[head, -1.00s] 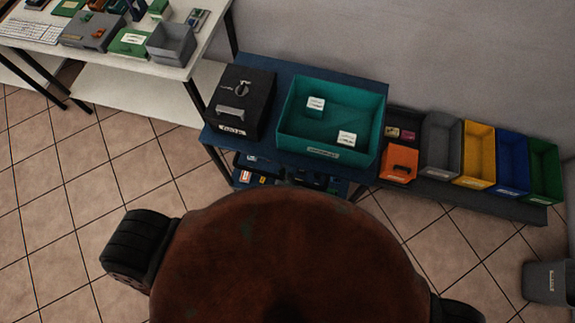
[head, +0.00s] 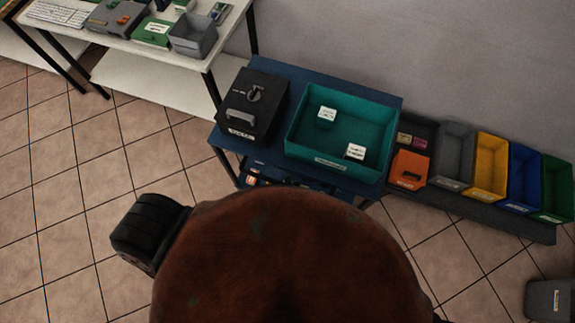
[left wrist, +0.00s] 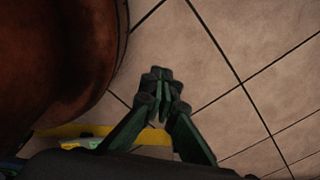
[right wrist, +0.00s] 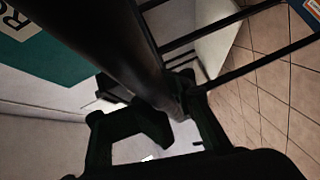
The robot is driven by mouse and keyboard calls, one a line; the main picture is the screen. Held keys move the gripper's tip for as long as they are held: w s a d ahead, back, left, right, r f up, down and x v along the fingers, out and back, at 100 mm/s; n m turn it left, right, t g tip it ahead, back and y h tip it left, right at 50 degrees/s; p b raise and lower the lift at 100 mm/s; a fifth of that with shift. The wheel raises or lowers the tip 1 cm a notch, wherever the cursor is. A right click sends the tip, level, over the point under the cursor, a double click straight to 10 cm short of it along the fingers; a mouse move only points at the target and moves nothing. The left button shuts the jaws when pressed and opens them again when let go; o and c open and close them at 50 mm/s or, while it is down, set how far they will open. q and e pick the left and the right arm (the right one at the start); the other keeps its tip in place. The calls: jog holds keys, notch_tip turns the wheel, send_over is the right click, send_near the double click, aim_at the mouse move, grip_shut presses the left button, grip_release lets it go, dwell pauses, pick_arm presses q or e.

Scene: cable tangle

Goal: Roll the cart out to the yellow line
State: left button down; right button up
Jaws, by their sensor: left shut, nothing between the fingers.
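The blue two-level cart (head: 262,68) stands ahead of me in the head view. Its top carries a black box (head: 252,103) and a teal bin (head: 341,135) holding two small white boxes. Its wheels are hidden. The yellow line (left wrist: 152,137) crosses the floor behind my left fingers in the left wrist view. My left gripper (left wrist: 162,78) is shut and empty above the floor tiles. My right gripper (right wrist: 180,140) has a dark bar (right wrist: 105,45) running between its fingers; whether they grip it is unclear. Neither gripper can be made out in the head view.
A row of coloured bins (head: 491,163) on a low dark base stands right of the cart by the wall. A white bench (head: 215,48) is at the upper left. A grey bin (head: 550,300) stands at the lower right. Tiled floor (head: 70,210) is clear at the left.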

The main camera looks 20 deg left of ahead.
jog(key=o, duration=0.3)
jog(key=shift+o, duration=0.3)
pick_arm(q)
jog(key=shift+w, duration=0.6)
pick_arm(e)
jog(key=v, duration=1.2)
pick_arm(q)
jog(key=c, duration=2.6)
grip_release()
